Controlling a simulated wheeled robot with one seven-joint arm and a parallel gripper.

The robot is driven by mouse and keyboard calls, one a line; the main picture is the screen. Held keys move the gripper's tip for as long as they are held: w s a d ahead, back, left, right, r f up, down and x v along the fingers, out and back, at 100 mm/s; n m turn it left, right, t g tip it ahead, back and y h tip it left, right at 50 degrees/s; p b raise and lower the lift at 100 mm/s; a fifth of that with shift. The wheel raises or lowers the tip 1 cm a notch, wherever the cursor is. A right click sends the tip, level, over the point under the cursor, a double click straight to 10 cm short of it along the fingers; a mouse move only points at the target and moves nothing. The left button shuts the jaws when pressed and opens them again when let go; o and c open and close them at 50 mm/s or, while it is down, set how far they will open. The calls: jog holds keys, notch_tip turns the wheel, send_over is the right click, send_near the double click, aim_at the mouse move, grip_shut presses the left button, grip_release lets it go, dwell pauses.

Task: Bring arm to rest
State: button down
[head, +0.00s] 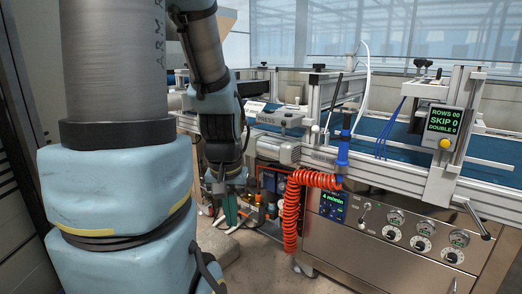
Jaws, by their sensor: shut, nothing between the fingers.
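My arm, with blue and dark grey links, fills the left side of the head view. It folds over and hangs downward. My gripper (230,212) points down at the lower end of the arm, left of the tray seeder (395,245). Its green-tipped fingers are shut with nothing between them. It hangs in front of the fittings at the machine's lower left. I cannot tell the exact gap between gripper and machine.
The seeder's front panel has knobs (393,234) and a small display (333,206). A coiled orange hose (292,210) hangs near my gripper on its right. A counter screen (443,120) stands over the blue belt (487,149). Bare floor (262,268) shows below.

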notch_tip(320, 180, up, 14)
jog(key=p, duration=1.1)
jog(key=shift+f, duration=0.1)
